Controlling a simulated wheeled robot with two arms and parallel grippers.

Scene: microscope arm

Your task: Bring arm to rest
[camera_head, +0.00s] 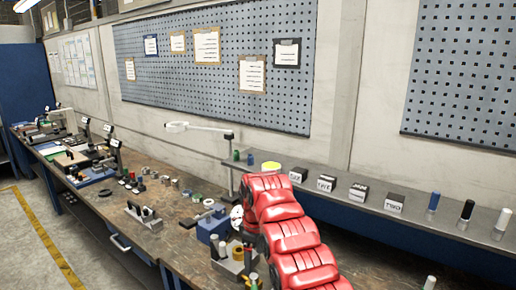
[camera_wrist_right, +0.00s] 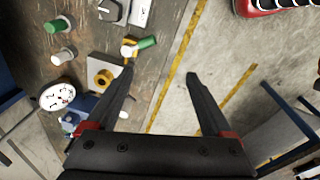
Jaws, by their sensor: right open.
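My right arm, red and segmented, reaches in from the lower right of the head view and hides part of the bench. My right gripper (camera_wrist_right: 160,72) is open in the right wrist view, with nothing between its fingers. The bench edge and floor lie beyond its fingertips. My left gripper is in neither view.
A raised shelf (camera_head: 330,200) with labelled dark boxes runs along the wall. The floor (camera_head: 40,265) at left is clear.

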